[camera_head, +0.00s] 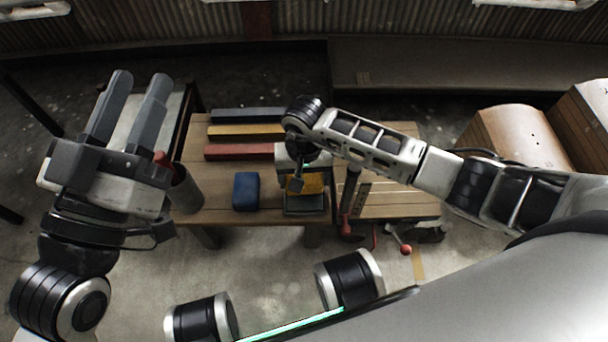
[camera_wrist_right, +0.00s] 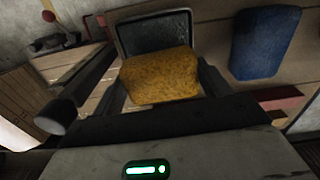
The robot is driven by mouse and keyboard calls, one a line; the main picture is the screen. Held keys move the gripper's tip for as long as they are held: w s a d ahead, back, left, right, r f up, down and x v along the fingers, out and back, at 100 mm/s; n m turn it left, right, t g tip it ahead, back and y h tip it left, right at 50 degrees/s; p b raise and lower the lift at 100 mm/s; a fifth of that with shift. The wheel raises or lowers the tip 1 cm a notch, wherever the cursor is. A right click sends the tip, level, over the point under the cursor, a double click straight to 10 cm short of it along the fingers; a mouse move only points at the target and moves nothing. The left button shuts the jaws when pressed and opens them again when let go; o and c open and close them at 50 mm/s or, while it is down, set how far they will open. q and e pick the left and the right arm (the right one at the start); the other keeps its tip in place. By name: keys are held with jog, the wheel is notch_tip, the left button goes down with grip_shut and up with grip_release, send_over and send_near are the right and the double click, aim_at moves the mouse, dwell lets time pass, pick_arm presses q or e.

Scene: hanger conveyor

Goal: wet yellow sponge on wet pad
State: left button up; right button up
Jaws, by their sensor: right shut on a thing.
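The yellow sponge (camera_wrist_right: 160,75) sits between the fingers of my right gripper (camera_wrist_right: 165,85), which is shut on it. In the head view the sponge (camera_head: 312,184) shows partly behind the right gripper (camera_head: 297,183). The wet pad (camera_wrist_right: 152,34) is a dark pad in a grey-rimmed tray just beyond the sponge; it shows in the head view (camera_head: 305,204) at the table's front edge. The sponge overlaps the pad in the picture; I cannot tell whether they touch. My left gripper (camera_head: 137,88) is open and empty, left of the table.
A blue sponge (camera_head: 246,191) lies left of the pad. Grey, yellow and red bars (camera_head: 240,151) lie behind. A grey cup (camera_head: 186,190) stands at the table's left edge. A red-handled clamp (camera_head: 346,225) is at the front edge, right of the pad.

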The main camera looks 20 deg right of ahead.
aim_at(304, 177)
jog(key=shift+f+b, duration=0.45)
jog(key=shift+f, duration=0.1)
dwell(1.2)
jog(key=shift+r, duration=0.1)
jog(key=shift+r+p, duration=2.7)
jog(key=shift+r, duration=0.8)
